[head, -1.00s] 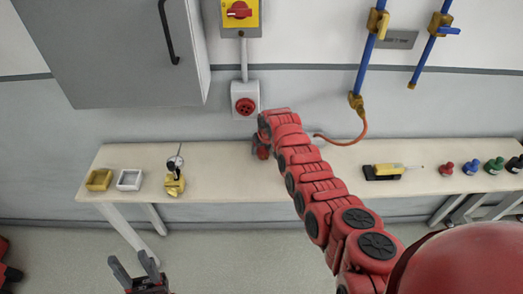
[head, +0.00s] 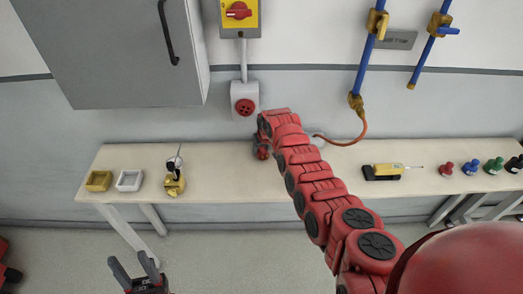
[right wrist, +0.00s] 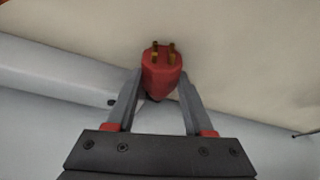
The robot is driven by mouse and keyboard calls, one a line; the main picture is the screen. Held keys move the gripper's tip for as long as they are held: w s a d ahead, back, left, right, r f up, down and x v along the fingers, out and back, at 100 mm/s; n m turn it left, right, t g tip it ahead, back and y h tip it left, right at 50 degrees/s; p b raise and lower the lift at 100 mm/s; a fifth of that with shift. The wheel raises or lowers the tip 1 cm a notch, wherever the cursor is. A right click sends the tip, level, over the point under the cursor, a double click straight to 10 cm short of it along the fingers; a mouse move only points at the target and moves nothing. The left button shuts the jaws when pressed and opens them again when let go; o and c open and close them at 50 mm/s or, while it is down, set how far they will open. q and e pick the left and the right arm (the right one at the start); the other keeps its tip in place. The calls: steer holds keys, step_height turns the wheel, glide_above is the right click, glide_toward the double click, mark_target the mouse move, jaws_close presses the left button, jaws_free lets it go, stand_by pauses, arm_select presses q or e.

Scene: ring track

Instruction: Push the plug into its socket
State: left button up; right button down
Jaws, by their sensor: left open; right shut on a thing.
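The socket (head: 244,104) is a round red face with dark holes on a pale box fixed to the wall, below a yellow switch. My right gripper (right wrist: 160,88) is shut on the red plug (right wrist: 162,76), which shows several brass pins at its far end. In the head view my right arm reaches over the bench, its end just below and right of the socket, and it hides most of the gripper and plug. The plug is apart from the socket. My left gripper (head: 135,272) is open and empty, low at the left in front of the bench.
The bench (head: 225,180) holds a yellow tray (head: 98,181), a white tray (head: 129,180), a brass device with a gauge (head: 174,182), a yellow tool on a black holder (head: 383,172) and several coloured knobs. A grey cabinet (head: 115,60) hangs upper left. Blue pipes run at right.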

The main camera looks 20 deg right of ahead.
mark_target(262, 150)
steer(key=shift+s+r+b, duration=0.1)
steer(key=shift+r+b, duration=0.15)
steer(key=shift+b, duration=0.05)
steer(key=shift+r, duration=0.25)
steer(key=r+b, duration=0.1)
steer(key=r, duration=0.3)
steer(key=r+b, duration=0.1)
steer(key=r, duration=0.1)
steer(key=shift+s+a+b, duration=0.15)
steer(key=shift+s+b, duration=0.1)
steer(key=shift+b, duration=0.05)
steer(key=s+a+p, duration=0.2)
steer(key=s+p, duration=0.1)
steer(key=s, duration=0.6)
steer(key=s+a+p, duration=0.3)
steer(key=s+p, duration=0.1)
steer(key=s, duration=0.5)
steer(key=shift+s, duration=0.3)
steer(key=shift+a+r, duration=0.1)
steer(key=shift+a, duration=0.1)
